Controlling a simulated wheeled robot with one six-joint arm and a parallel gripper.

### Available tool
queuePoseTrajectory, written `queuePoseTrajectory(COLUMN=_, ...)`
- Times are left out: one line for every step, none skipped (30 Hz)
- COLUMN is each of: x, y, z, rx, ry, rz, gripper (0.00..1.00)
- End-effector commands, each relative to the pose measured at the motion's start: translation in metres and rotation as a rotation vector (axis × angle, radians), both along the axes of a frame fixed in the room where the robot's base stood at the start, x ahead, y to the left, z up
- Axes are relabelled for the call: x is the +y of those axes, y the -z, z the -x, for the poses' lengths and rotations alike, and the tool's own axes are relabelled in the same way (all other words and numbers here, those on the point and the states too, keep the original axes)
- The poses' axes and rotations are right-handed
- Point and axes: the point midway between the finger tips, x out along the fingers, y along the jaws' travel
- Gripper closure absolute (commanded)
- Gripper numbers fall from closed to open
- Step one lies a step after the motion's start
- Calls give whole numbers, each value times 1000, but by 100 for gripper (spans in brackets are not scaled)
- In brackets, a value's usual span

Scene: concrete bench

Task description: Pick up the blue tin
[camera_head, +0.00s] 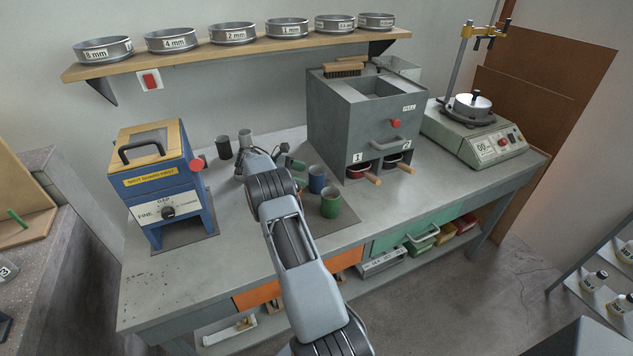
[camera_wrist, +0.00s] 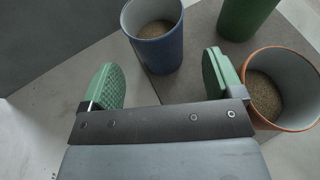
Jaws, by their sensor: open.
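The blue tin (camera_head: 316,184) stands upright on the bench between the grey box machine and my arm. In the wrist view the blue tin (camera_wrist: 163,54) is at the top middle, open-topped with brown grains inside. My gripper (camera_head: 290,158) is just left of it in the head view. In the wrist view my gripper (camera_wrist: 160,72) is open, its green-padded fingers wide apart. The blue tin lies ahead, in the gap between the fingertips. Nothing is held. Whether the tin's lower part is between the fingers, I cannot tell.
A green tin (camera_head: 330,206) stands close to the blue one. An orange-rimmed tin (camera_wrist: 260,117) with grains is right beside my right finger. A dark tin (camera_head: 223,148) and a grey tin (camera_head: 245,137) stand left. The grey box machine (camera_head: 336,112) rises behind.

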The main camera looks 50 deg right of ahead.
Motion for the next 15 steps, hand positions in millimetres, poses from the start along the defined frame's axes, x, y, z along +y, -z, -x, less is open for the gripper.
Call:
queuePoseTrajectory(x=-2, y=1, z=3, rx=2, ry=0, rz=-2, gripper=13)
queuePoseTrajectory(x=-3, y=2, z=4, rx=1, ry=0, rz=-1, gripper=13)
queuePoseTrajectory(x=-4, y=3, z=5, rx=0, ry=0, rz=-1, gripper=13)
queuePoseTrajectory(x=-5, y=4, z=5, rx=0, ry=0, rz=-1, gripper=13)
queuePoseTrajectory(x=-5, y=4, z=6, rx=1, ry=-1, rz=-1, gripper=13)
queuePoseTrajectory(x=-6, y=4, z=7, rx=1, ry=-2, rz=-1, gripper=13)
queuePoseTrajectory(x=-7, y=5, z=8, rx=1, ry=-1, rz=-1, gripper=13)
queuePoseTrajectory(x=-9, y=6, z=10, rx=1, ry=-1, rz=-1, gripper=13)
queuePoseTrajectory(x=-13, y=7, z=13, rx=1, ry=-2, rz=-1, gripper=13)
queuePoseTrajectory(x=-16, y=9, z=16, rx=2, ry=-1, rz=-2, gripper=13)
queuePoseTrajectory(x=-19, y=10, z=19, rx=3, ry=0, rz=-2, gripper=13)
queuePoseTrajectory(x=-24, y=12, z=22, rx=2, ry=-1, rz=-2, gripper=13)
queuePoseTrajectory(x=-26, y=13, z=25, rx=2, ry=-2, rz=-2, gripper=13)
queuePoseTrajectory(x=-29, y=15, z=27, rx=3, ry=-1, rz=-1, gripper=13)
queuePoseTrajectory(x=-32, y=17, z=30, rx=1, ry=-1, rz=-1, gripper=13)
